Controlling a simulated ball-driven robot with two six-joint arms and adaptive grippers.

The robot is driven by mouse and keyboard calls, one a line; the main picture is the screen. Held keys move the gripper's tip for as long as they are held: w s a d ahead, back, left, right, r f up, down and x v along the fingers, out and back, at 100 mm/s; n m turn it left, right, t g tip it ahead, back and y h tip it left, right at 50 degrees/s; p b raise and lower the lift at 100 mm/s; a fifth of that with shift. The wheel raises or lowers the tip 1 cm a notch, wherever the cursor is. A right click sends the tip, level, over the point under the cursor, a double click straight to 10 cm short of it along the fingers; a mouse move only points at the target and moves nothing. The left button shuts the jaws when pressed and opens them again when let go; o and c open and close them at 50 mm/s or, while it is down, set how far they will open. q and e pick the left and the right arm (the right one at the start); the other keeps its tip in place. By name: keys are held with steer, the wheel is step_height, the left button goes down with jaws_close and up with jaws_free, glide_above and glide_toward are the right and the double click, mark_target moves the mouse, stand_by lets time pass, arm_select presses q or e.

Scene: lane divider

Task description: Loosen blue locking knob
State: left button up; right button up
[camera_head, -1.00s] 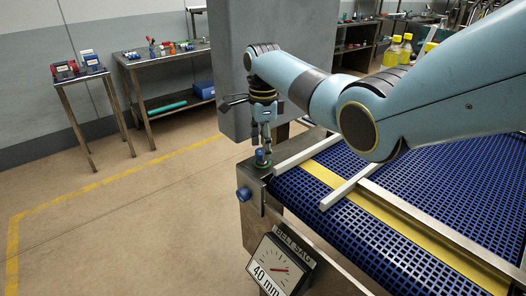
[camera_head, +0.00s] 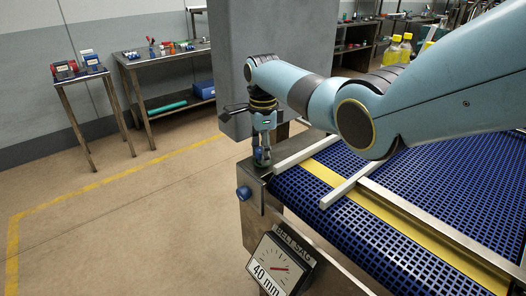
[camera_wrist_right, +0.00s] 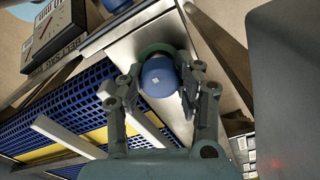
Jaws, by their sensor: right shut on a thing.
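A second blue knob (camera_head: 243,193) sticks out of the side of the end frame, apart from the gripper. My left gripper is not in view.
The blue belt (camera_head: 310,196) lies right of the knob, with a pale rail (camera_head: 345,192) and a yellow strip (camera_head: 400,220). A gauge reading 40 mm (camera_head: 280,265) hangs below. A grey panel (camera_head: 228,60) stands close behind the gripper. Left floor is clear.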

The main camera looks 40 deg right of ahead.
steer(key=shift+n, duration=0.4)
steer(key=n+p, duration=0.1)
steer(key=n, duration=0.1)
steer(key=shift+n+p, duration=0.4)
steer(key=n+p, duration=0.1)
steer(key=n, duration=0.3)
steer(key=shift+n, duration=0.3)
steer(key=n, duration=0.5)
steer(key=shift+w+p, duration=0.1)
steer(key=shift+p, duration=0.3)
steer(key=n, duration=0.5)
steer(key=shift+a+f+n, duration=0.1)
steer(key=shift+n, duration=0.2)
steer(key=o, duration=1.2)
